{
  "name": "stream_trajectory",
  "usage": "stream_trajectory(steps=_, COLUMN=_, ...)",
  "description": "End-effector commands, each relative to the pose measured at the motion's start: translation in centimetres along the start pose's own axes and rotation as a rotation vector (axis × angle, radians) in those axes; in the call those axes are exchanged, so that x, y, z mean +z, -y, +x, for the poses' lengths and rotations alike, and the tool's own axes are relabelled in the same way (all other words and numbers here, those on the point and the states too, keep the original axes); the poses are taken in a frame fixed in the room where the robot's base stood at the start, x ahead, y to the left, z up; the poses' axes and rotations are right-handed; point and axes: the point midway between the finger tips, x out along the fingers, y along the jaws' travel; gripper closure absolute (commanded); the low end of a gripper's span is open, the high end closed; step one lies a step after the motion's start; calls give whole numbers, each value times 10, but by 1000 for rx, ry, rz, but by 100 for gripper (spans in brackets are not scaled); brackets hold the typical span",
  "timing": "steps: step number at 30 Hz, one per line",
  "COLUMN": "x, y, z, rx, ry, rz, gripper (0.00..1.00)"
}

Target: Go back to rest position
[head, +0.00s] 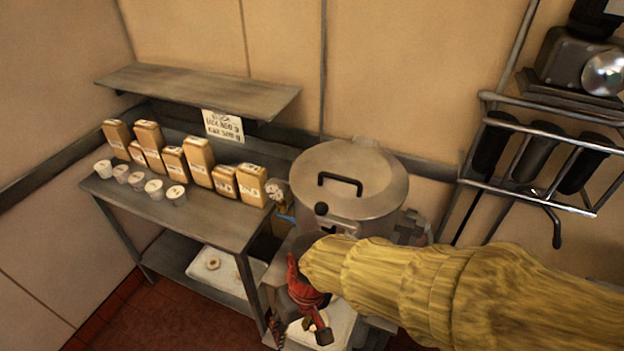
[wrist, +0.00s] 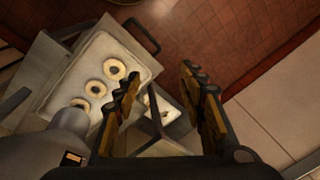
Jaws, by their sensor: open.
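My gripper (head: 300,318) is low in front of the large metal pot, at the lower middle of the head view, with my yellow-sleeved arm reaching in from the right. In the wrist view, the gripper (wrist: 159,76) has its two dark fingers with yellowish pads spread wide apart. Nothing is held between them. Below and to the left of the fingers, a pale tray (wrist: 101,45) holds ring-shaped doughnuts (wrist: 115,69). The exact gap between the fingers and the tray cannot be told.
The lidded metal pot (head: 350,183) stands close behind my gripper. A metal table (head: 205,222) at left bears several tan packages (head: 198,162) and white cups (head: 154,189). A lower-shelf tray (head: 228,265) holds a doughnut. A metal rack (head: 555,135) is on the right wall. Tiled floor (wrist: 235,35) is open beyond.

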Motion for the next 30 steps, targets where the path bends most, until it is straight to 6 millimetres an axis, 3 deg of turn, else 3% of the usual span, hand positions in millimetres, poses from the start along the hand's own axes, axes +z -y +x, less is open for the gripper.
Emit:
stream_trajectory(steps=1, x=10, y=-22, z=-10, rx=22, ry=-19, rz=31, gripper=59)
stream_trajectory(steps=6, x=48, y=-86, z=-47, rx=112, ry=-87, rz=117, gripper=59)
stream_trajectory(steps=12, x=78, y=-144, z=-85, rx=211, ry=-274, rz=246, gripper=59)
stream_trajectory(steps=18, x=98, y=-176, z=-114, rx=268, ry=-431, rz=381, gripper=59)
stream_trajectory(steps=23, x=105, y=-187, z=-116, rx=284, ry=-448, rz=427, gripper=59)
stream_trajectory(steps=30, x=105, y=-188, z=-116, rx=285, ry=-448, rz=431, gripper=59)
